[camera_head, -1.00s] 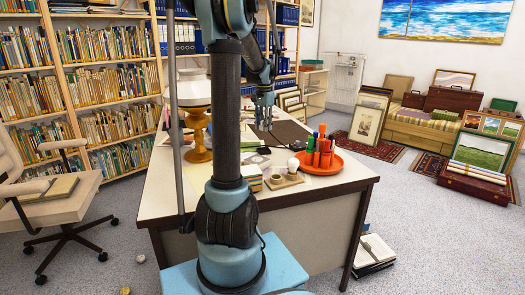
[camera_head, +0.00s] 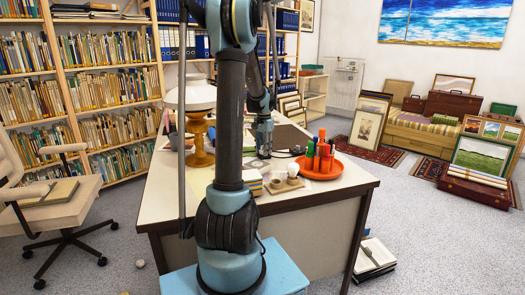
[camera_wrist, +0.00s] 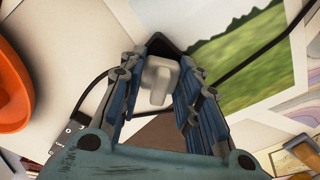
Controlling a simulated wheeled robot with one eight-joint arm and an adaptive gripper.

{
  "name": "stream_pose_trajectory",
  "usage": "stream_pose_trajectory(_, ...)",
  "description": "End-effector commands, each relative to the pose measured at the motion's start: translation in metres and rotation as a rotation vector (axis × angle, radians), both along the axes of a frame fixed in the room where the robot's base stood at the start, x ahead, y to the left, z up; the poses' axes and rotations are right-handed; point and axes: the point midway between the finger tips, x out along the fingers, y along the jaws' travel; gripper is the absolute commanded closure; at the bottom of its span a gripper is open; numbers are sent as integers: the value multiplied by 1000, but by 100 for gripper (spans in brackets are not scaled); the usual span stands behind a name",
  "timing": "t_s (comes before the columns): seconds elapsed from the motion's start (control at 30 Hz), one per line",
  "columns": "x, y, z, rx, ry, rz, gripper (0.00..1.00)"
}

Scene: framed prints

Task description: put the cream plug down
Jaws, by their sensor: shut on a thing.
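The cream plug (camera_wrist: 160,80) sits between the two blue-padded fingers of my gripper (camera_wrist: 168,72) in the wrist view. The fingers are shut on it. In the head view my gripper (camera_head: 264,150) is low over the white desk (camera_head: 290,199), behind the small tray with cups; the plug cannot be made out there. Whether the plug touches the desktop is unclear. A dark cable (camera_wrist: 92,102) crosses the wrist view at both sides of the gripper.
An orange tray (camera_head: 335,173) with red and green items stands right of my gripper. A small tray (camera_head: 287,186) with cups is nearer. A landscape print (camera_wrist: 238,62) lies below the gripper. A wood-and-white lamp (camera_head: 199,140) stands left.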

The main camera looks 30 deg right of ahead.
Motion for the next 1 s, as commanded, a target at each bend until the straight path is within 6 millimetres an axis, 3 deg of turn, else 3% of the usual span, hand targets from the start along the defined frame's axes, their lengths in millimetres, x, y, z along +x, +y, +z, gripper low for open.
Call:
stream_pose_trajectory(0.7,0,-2,-16,2,7,-4,100)
stream_pose_trajectory(0.73,1,-3,-17,1,9,-4,64)
stream_pose_trajectory(0.8,2,-3,-19,1,11,-5,49)
stream_pose_trajectory(1.0,3,-1,-18,1,9,-2,49)
